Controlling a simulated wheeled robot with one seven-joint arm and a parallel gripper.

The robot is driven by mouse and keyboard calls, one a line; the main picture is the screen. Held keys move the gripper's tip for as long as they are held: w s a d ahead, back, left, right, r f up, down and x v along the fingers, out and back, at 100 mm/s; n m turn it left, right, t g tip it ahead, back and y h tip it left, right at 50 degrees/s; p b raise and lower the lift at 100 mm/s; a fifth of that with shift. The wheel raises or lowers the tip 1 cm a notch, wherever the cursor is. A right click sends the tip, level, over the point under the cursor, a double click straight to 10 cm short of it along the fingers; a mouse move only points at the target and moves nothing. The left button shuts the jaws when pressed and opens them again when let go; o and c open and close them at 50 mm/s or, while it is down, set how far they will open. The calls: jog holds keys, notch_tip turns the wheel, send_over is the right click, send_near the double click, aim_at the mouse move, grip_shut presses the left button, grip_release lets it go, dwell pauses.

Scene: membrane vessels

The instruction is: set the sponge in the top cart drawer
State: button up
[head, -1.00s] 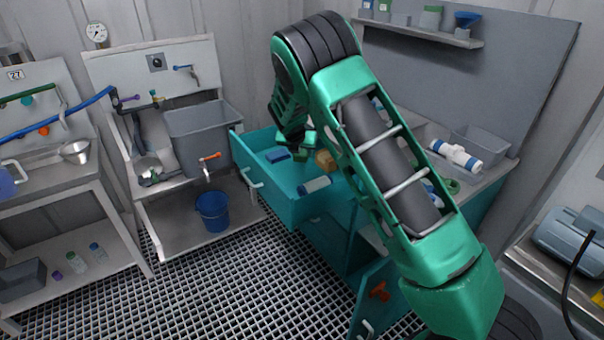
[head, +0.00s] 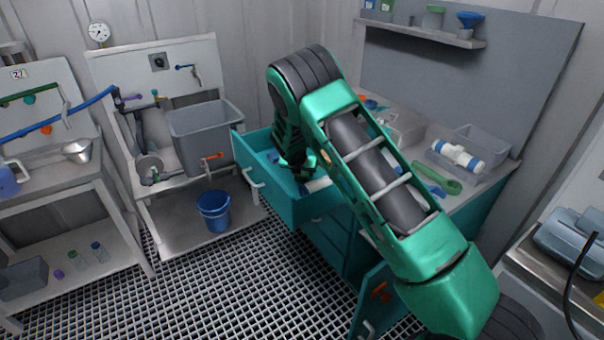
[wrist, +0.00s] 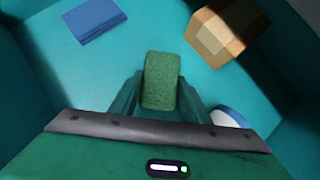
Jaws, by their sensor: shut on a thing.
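A green sponge (wrist: 161,80) is held between the two fingers of my gripper (wrist: 161,95) in the wrist view. The open top drawer (head: 279,202) of the teal cart is below it. My gripper points down into the drawer; the drawer floor shows around the sponge, and I cannot tell whether the sponge touches it. A blue block (wrist: 94,21), a tan box-like block (wrist: 222,36) and a partly hidden white and blue item (wrist: 228,118) lie in the drawer around the sponge. In the head view my arm hides the sponge.
The cart's worktop carries a white and blue pipe fitting (head: 458,156), a green tool (head: 437,181) and a grey bin (head: 482,147). A lower cart door (head: 372,300) stands open. A grey sink tub (head: 205,132) is left of the drawer, with a blue bucket (head: 214,212) below.

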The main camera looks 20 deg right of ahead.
jog(key=o, duration=1)
jog(key=shift+f, duration=0.1)
jog(key=shift+s+a+r, duration=0.15)
jog(key=shift+s+r, duration=0.05)
jog(key=shift+r, duration=0.3)
jog(key=v, duration=1.1)
jog(key=shift+s, duration=0.1)
jog(key=s+d+r+m+g, duration=0.2)
jog(key=s+d+r+m, duration=0.4)
jog(key=s+d+m, duration=0.5)
jog(key=s+d+r+m+g, duration=0.2)
jog(key=s+d+r+m, duration=0.55)
jog(key=s, duration=0.55)
jog(key=s+r+m+g+y, duration=0.1)
jog(key=s+m, duration=0.5)
jog(key=s, duration=0.4)
jog(key=s+r+m+g+y, duration=0.1)
jog(key=s+m, duration=0.5)
jog(key=s, duration=0.4)
jog(key=s+d+m+y, duration=0.1)
jog(key=s+m, duration=0.5)
jog(key=s, duration=0.4)
jog(key=shift+s+r+m+g+y, duration=0.15)
jog(key=shift+r+m+g+y, duration=0.15)
jog(key=shift+r+g, duration=0.1)
